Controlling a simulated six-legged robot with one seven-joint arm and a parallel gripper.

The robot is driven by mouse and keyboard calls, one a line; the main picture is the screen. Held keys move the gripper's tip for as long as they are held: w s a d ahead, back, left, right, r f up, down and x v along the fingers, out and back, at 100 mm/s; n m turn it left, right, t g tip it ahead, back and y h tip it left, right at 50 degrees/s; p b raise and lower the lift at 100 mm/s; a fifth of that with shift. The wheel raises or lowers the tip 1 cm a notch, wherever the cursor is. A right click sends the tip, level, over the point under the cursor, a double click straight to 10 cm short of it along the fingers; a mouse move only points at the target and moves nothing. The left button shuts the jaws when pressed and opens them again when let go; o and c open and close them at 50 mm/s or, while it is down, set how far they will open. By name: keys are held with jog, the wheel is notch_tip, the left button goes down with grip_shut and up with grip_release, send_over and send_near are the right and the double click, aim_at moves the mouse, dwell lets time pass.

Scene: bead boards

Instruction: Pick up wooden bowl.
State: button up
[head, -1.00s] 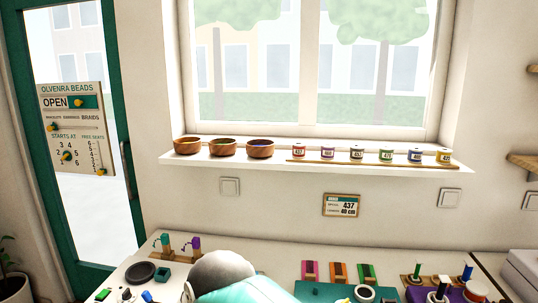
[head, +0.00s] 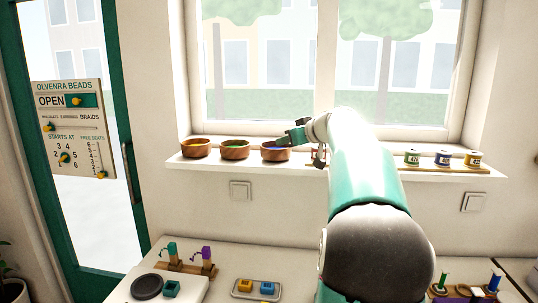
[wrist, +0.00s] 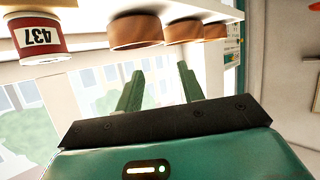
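Three wooden bowls stand in a row on the white window sill in the head view: the left bowl (head: 195,148) with yellow-orange contents, the middle bowl (head: 235,151) with green, the right bowl (head: 276,154) with blue. My gripper (head: 286,140) is at the right bowl, its dark fingers over or in front of the rim; contact cannot be told. In the upside-down wrist view, the fingers (wrist: 159,68) are spread with nothing between them. The nearest bowl (wrist: 136,32) shows beyond the fingertips, with two further bowls (wrist: 184,31) (wrist: 215,31) to its right.
A red spool labelled 437 (wrist: 38,36) stands close by on the sill. Several spools, such as the green one (head: 412,158), stand on a wooden strip at the right. My arm hides part of the row. The window is behind; a worktable (head: 226,268) is below.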

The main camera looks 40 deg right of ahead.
aim_at(262, 148)
jog(key=x, duration=1.3)
jog(key=shift+w+a+f, duration=0.1)
jog(key=shift+w+f, duration=0.15)
jog(key=shift+f, duration=0.15)
grip_shut()
